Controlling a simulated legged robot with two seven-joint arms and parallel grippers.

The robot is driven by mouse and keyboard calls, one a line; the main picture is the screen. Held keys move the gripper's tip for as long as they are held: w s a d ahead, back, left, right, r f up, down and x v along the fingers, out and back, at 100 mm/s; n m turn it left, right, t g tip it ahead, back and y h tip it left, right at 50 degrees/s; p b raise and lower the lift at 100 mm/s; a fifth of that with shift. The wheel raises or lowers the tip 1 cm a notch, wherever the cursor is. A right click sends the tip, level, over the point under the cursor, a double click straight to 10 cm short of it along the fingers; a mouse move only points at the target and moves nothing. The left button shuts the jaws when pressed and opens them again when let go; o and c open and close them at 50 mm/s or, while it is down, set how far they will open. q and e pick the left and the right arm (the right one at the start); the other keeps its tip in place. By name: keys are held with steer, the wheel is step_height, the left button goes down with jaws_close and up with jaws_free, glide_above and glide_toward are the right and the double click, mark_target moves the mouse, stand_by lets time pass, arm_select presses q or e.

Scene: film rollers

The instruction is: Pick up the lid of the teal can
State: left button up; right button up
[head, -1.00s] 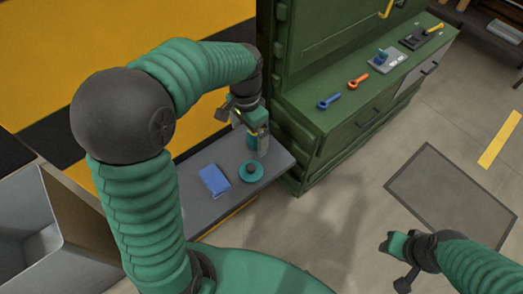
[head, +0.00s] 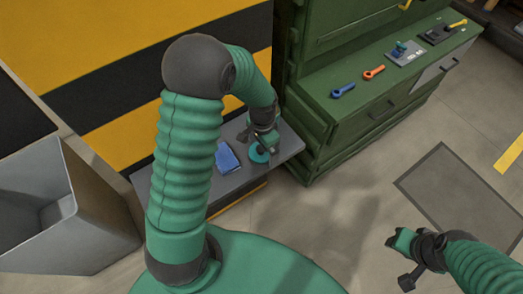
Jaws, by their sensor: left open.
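The teal can's round lid (head: 257,156) shows from above on the grey shelf, partly covered by my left gripper. Its dark central knob, visible earlier, is now hidden behind the gripper. My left gripper (head: 264,146) is open and points down over the lid. I cannot tell whether its fingers touch the knob. The can's body below the lid cannot be made out. My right gripper (head: 391,241) is at the lower right, over the floor and far from the can; its jaw opening is unclear.
A blue cloth-like item (head: 227,157) lies on the grey shelf (head: 285,140), left of the lid. The green cabinet (head: 318,140) stands close on the right, with blue and orange tools (head: 373,72) on top. A grey bin (head: 60,225) is at the left.

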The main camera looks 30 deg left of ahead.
arm_select(q)
steer(key=shift+d+r, duration=0.1)
steer(key=shift+d, duration=0.1)
steer(key=c, duration=0.3)
steer(key=shift+s+a, duration=0.15)
steer(key=shift+a, duration=0.5)
steer(key=c, duration=1)
steer(key=shift+d, duration=0.15)
steer(key=shift+c, duration=0.2)
steer(key=shift+d, duration=0.1)
